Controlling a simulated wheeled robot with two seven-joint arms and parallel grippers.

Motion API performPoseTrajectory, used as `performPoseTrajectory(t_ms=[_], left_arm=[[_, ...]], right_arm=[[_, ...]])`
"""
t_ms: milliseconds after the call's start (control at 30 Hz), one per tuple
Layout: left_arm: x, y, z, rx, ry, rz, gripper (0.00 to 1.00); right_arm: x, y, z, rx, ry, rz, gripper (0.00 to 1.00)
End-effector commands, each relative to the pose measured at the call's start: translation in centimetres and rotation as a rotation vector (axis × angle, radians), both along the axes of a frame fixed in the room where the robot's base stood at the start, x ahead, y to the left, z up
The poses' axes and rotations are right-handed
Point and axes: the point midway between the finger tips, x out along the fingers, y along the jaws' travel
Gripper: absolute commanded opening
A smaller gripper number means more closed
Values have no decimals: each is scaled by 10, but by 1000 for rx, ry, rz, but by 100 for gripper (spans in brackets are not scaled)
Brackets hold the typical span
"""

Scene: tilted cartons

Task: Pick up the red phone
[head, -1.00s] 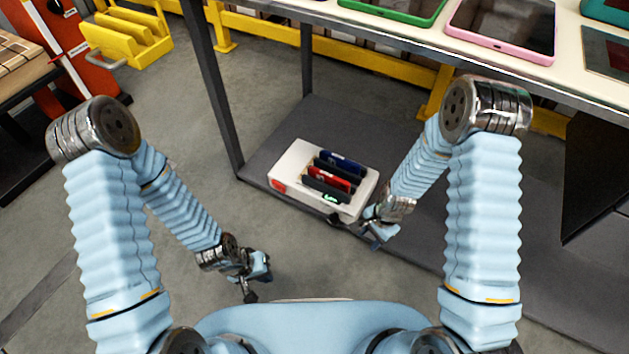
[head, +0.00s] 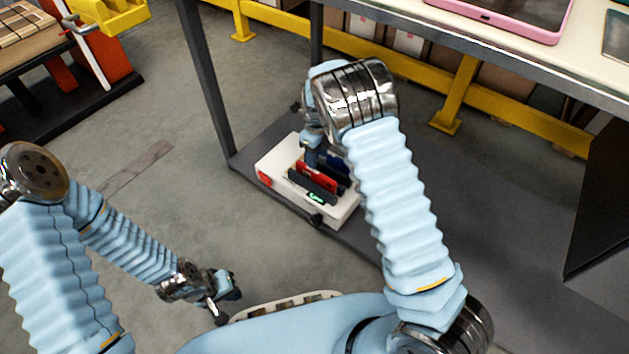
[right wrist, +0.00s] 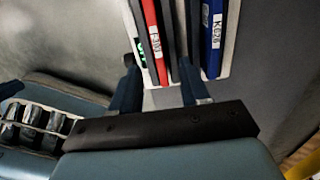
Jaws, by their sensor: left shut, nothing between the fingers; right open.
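The red phone (head: 318,179) stands on edge in a slot of a white carton (head: 272,161), between dark phones. It also shows in the right wrist view (right wrist: 153,40) with a white label on its edge. My right gripper (right wrist: 160,78) is open and empty, at the ends of the phones, with the red phone's line between its fingers. In the head view the right gripper (head: 311,154) is over the carton's far side and partly hides the phones. My left gripper (head: 224,303) is shut and empty, low at the left, away from the carton.
A blue phone (head: 339,160) stands in the same carton and shows in the right wrist view (right wrist: 211,40). The carton sits on a dark low shelf (head: 470,215) under a table (head: 590,55), near a table leg (head: 205,85).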

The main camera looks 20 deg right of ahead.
Motion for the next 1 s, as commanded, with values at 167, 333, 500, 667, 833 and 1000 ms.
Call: performPoseTrajectory(t_ms=[167, 333, 500, 667, 833, 1000], left_arm=[[0, 0, -4, 0, 0, 0, 0], [0, 0, -10, 0, -1, 0, 0], [1, 0, -18, 1, -3, 2, 0], [1, 0, -19, 1, -4, 3, 0], [1, 0, -18, 1, -4, 3, 0], [1, 0, -18, 1, -3, 2, 0]], right_arm=[[0, 0, -19, 0, 0, 1, 46], [0, 2, -34, 1, 1, 1, 46], [-1, 3, -63, 1, 1, 1, 46], [0, 4, -72, 1, -1, 2, 46], [0, 4, -71, 0, -1, 2, 41], [0, 4, -71, 1, -1, 2, 15]])
